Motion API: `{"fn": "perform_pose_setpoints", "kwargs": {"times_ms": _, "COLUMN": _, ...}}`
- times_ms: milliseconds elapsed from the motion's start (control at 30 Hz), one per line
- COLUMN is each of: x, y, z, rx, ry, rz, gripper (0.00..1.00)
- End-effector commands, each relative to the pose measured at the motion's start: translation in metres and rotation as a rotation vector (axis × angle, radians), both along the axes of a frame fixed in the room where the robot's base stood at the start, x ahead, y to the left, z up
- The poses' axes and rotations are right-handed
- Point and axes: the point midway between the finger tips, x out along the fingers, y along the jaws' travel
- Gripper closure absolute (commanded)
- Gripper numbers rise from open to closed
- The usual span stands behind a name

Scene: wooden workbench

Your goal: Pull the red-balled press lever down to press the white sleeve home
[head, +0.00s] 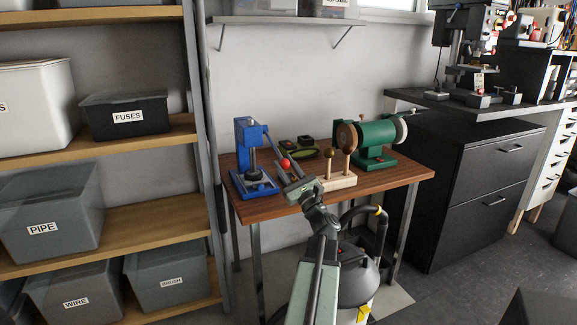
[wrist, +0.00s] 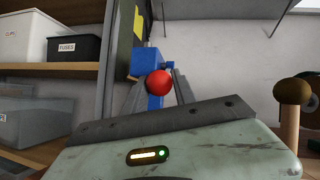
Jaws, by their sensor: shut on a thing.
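The blue arbor press (head: 249,150) stands at the left end of the wooden workbench. Its lever slopes down to the right from the press head to a red ball (head: 285,163). My gripper (head: 284,168) reaches in from the front right and is shut on the red ball. In the wrist view, the red ball (wrist: 159,83) sits between my two dark fingers, with the blue press (wrist: 148,62) behind it. A dark round part (head: 254,173) shows under the press ram. I cannot make out the white sleeve in either view.
A wooden block with ball-topped pegs (head: 338,180) stands right of my gripper. A green bench grinder (head: 376,138) is behind it at the right. A shelf rack with bins (head: 128,117) stands left of the workbench (head: 393,178). A vacuum is below.

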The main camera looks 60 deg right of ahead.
Motion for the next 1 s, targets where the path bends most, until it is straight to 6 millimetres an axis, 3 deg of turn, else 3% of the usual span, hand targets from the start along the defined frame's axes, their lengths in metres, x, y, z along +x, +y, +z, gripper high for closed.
{"fn": "perform_pose_setpoints", "kwargs": {"times_ms": 500, "x": 0.0029, "y": -0.0004, "z": -0.0040, "rx": -0.001, "ry": 0.005, "rz": 0.001, "gripper": 1.00}}
{"fn": "perform_pose_setpoints", "kwargs": {"times_ms": 533, "x": 0.0028, "y": -0.0003, "z": -0.0040, "rx": -0.001, "ry": 0.005, "rz": 0.001, "gripper": 0.65}}
{"fn": "perform_pose_setpoints", "kwargs": {"times_ms": 600, "x": 0.0025, "y": -0.0005, "z": -0.0039, "rx": -0.001, "ry": 0.004, "rz": 0.001, "gripper": 0.47}}
{"fn": "perform_pose_setpoints", "kwargs": {"times_ms": 1000, "x": -0.0032, "y": 0.0008, "z": -0.0071, "rx": -0.001, "ry": 0.001, "rz": -0.002, "gripper": 0.47}}
